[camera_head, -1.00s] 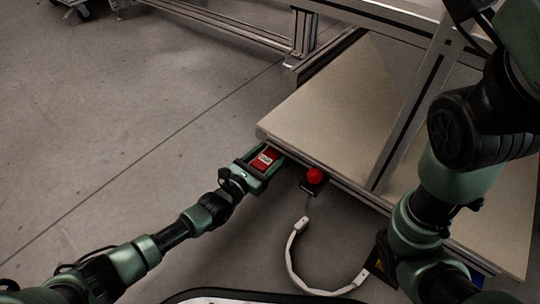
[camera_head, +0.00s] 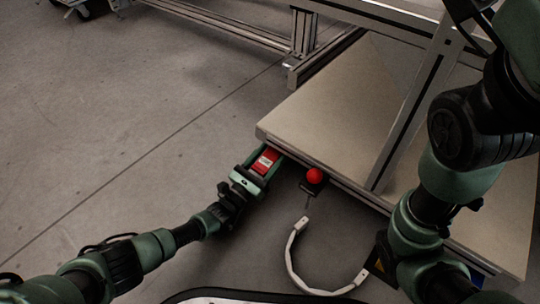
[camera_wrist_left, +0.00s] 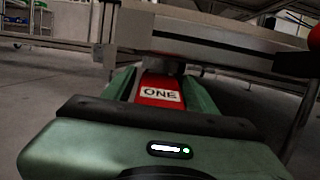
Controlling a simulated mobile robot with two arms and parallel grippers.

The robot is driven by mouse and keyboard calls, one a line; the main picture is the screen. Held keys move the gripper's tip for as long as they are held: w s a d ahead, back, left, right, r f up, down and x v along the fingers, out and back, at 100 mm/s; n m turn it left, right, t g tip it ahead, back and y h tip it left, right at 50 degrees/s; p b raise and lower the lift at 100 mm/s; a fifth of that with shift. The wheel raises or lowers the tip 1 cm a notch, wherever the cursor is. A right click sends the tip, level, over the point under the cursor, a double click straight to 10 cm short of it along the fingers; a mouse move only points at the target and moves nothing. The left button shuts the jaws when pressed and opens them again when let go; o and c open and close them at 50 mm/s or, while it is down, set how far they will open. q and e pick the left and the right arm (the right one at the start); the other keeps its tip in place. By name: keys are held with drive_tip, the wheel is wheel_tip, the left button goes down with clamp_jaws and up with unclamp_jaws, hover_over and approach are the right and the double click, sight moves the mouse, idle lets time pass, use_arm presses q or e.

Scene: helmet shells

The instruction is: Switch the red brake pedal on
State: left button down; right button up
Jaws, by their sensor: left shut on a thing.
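The red brake pedal (camera_head: 265,160), with a white label, sits low by the left front corner of the platform. My left gripper (camera_head: 269,156) is shut on it, with a green finger along each side of it. In the left wrist view the red pedal (camera_wrist_left: 160,91) shows between the two green fingers, and its label reads "ONE". The pedal's far end meets or lies near a grey mount under the edge, and I cannot tell which.
A red round button on a dark box (camera_head: 314,176) hangs at the platform's edge, right of the pedal. A pale curved handle (camera_head: 291,262) lies below it. The platform (camera_head: 330,110) has a metal upright.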

use_arm(q)
drive_tip(key=c, duration=0.8)
unclamp_jaws()
drive_tip(key=shift+o, duration=0.2)
drive_tip(key=p+v, duration=0.2)
drive_tip(key=v, duration=0.2)
drive_tip(key=r+p+v, duration=0.1)
drive_tip(key=p+v, duration=0.1)
drive_tip(key=v, duration=0.2)
drive_tip(key=r+p+v, duration=0.1)
drive_tip(key=p+v, duration=0.1)
drive_tip(key=v, duration=0.2)
drive_tip(key=shift+s+a+r, duration=0.15)
drive_tip(key=shift+s+r, duration=0.05)
drive_tip(key=shift+r, duration=0.05)
drive_tip(key=shift+s+a, duration=0.3)
drive_tip(key=shift+s, duration=0.15)
